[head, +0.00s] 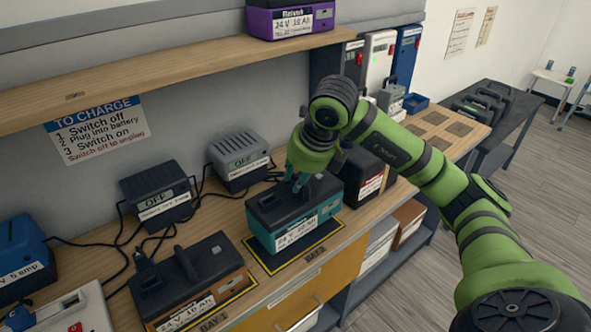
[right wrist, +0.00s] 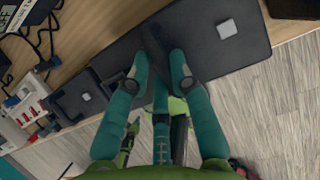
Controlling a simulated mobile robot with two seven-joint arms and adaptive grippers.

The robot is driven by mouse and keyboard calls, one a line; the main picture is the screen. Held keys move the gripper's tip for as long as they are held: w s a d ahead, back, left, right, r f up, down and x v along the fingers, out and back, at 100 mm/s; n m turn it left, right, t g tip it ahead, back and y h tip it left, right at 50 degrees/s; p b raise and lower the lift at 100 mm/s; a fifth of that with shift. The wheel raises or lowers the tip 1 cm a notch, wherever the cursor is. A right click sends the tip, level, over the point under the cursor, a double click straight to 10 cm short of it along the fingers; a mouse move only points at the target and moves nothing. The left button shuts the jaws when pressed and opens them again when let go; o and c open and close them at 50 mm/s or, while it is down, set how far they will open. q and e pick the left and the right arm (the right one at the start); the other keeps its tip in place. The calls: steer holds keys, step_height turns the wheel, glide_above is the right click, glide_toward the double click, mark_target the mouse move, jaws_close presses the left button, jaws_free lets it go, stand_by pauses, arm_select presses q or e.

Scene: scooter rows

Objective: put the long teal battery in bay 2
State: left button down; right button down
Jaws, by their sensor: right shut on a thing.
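The long teal battery (head: 286,226), with a dark top and a white label reading 24 V, is at the bench's front edge, over a black mat with a yellow border (head: 328,243) whose front label appears to read BAY 2. Whether its base rests on the mat or hovers just above is hard to tell. My right gripper (head: 299,182) reaches down onto its top. In the right wrist view my right gripper (right wrist: 161,58) is shut on the dark handle of the battery (right wrist: 205,50). My left gripper is not in view.
An orange battery (head: 216,262) stands in the bay to the left. A shelf (head: 180,75) overhangs the back.

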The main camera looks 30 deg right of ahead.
steer(key=shift+w+f, duration=0.15)
steer(key=shift+f, duration=2.15)
steer(key=c, duration=1.1)
jaws_free()
steer(key=shift+f, duration=0.2)
steer(key=shift+a, duration=0.1)
steer(key=shift+r, duration=0.1)
steer(key=v, duration=1.2)
